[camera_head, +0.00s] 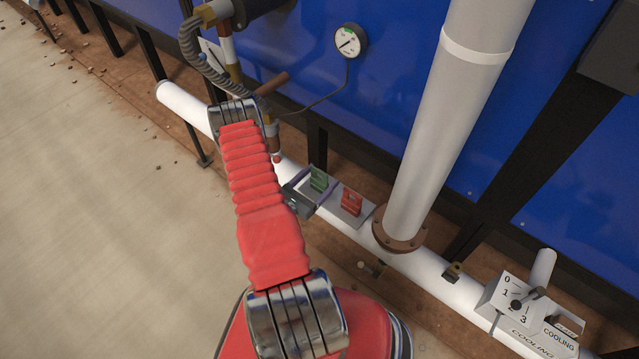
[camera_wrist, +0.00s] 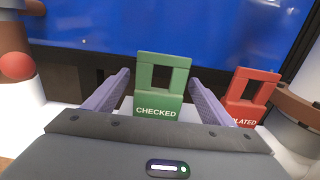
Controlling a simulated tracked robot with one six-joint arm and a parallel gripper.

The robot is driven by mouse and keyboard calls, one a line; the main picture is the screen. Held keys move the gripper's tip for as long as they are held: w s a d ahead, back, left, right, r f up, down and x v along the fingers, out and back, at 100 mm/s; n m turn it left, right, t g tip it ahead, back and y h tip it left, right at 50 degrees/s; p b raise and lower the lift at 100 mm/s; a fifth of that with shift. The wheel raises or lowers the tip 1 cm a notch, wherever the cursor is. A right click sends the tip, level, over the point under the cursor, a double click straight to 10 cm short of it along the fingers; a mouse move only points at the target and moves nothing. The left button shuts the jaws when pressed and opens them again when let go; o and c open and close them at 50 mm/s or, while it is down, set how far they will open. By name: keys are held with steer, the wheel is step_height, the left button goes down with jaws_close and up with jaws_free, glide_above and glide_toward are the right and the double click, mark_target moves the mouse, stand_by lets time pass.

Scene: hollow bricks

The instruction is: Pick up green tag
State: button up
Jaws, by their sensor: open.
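The green tag (camera_head: 318,179) stands upright on a grey plate on the white pipe in the head view. In the wrist view the green tag (camera_wrist: 159,92) reads "CHECKED" and has a square opening in its upper part. My gripper (camera_wrist: 158,86) is open, with one purple finger on each side of the green tag. Whether the fingers touch it cannot be told. In the head view my gripper (camera_head: 312,184) is at the tag, partly hidden by its own body.
A red tag (camera_head: 351,202) stands just right of the green one; it also shows in the wrist view (camera_wrist: 250,98). A thick vertical white pipe (camera_head: 448,130) rises further right. A blue wall (camera_head: 400,50) is behind. A red knob (camera_wrist: 16,67) is at the left.

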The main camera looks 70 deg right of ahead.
steer(key=shift+c, duration=0.7)
steer(key=c, duration=1)
steer(key=shift+r, duration=0.1)
steer(key=shift+c, duration=0.2)
steer(key=shift+r, duration=4.95)
